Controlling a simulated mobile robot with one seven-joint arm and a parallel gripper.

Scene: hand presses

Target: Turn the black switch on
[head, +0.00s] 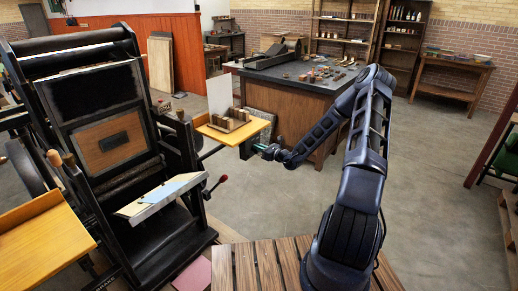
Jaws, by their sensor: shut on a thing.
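My gripper (262,149) is at the end of my arm, just right of the yellow side board (228,137) of the black hand press (140,190). It points left, toward the press. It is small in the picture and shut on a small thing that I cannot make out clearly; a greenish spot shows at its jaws. I cannot pick out a black switch with certainty. A lever with a red knob (223,179) sticks out from the press's right side, below and left of my gripper, apart from it.
Wooden blocks (228,120) stand on the yellow board. A dark-topped workbench (290,85) with small parts stands behind my gripper. Another yellow board (45,237) is at the lower left. The floor (440,180) at right is clear; shelves (345,28) line the back wall.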

